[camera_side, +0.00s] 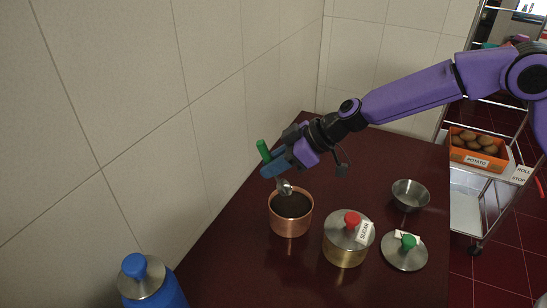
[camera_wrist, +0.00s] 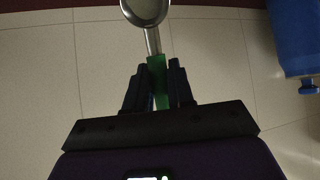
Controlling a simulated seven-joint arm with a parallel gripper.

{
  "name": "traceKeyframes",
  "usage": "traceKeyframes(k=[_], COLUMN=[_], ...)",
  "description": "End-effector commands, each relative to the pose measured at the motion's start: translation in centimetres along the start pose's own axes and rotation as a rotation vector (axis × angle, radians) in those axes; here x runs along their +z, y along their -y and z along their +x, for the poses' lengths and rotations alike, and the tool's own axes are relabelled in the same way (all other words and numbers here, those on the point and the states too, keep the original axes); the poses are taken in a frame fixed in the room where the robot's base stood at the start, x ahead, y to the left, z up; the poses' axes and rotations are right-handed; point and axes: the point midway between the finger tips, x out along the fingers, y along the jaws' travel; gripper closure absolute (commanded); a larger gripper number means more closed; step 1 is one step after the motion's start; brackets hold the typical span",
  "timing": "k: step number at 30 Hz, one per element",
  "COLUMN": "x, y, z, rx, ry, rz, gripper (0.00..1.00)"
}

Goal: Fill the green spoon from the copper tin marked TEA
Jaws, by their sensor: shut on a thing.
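The green spoon has a green handle (camera_side: 263,150) and a metal bowl (camera_side: 284,187). My gripper (camera_side: 273,168) is shut on the handle. The handle's top end sticks up and the bowl points down. The bowl is over the mouth of an open copper tin (camera_side: 291,227), near its back rim; I cannot tell whether it touches the dark contents (camera_side: 291,205). No marking is readable on the tin. In the wrist view, the fingers (camera_wrist: 158,85) pinch the green handle (camera_wrist: 157,72). The grey bowl (camera_wrist: 146,10) is cut off by the top edge and looks empty.
A brass tin with a red-knobbed lid (camera_side: 349,228), marked SUGAR, stands right of the copper tin. A loose lid with a green knob (camera_side: 404,254) and a metal bowl (camera_side: 410,194) are further right. A blue flask (camera_side: 150,284) stands front left. Tiled wall is behind.

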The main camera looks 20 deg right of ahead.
Motion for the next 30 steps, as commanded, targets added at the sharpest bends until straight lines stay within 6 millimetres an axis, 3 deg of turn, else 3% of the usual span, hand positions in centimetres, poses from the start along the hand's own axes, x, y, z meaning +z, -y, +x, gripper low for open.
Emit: traceKeyframes(k=[30], x=[4.6], y=[0.0], z=[2.6], rx=[0.002], ry=[-0.103], rz=[0.0], gripper=[1.0])
